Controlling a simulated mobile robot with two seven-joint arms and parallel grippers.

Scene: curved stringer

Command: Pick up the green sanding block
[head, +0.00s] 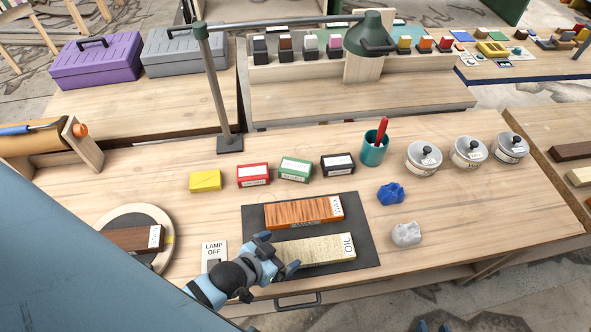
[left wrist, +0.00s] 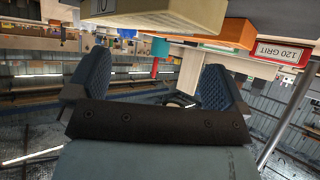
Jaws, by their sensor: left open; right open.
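The green sanding block (head: 295,170) lies on the workbench with a white label on top, between the red block (head: 253,175) and the black block (head: 338,164). A green strip that looks like it shows in the left wrist view (left wrist: 216,48), partly hidden behind an orange board. My left gripper (head: 281,254) is open and empty at the near edge of the dark mat, beside the OIL board, nearer the front than the green block. Its spread fingers (left wrist: 155,82) frame nothing held. My right gripper (head: 433,327) shows only as fingertips at the bottom edge, apart and empty.
The WAX board (head: 295,212) and OIL board (head: 318,250) on the mat (head: 368,248) lie between my left gripper and the blocks. A yellow block (head: 205,180), teal cup (head: 373,152), lamp post (head: 215,90) and blue lump (head: 390,194) stand around.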

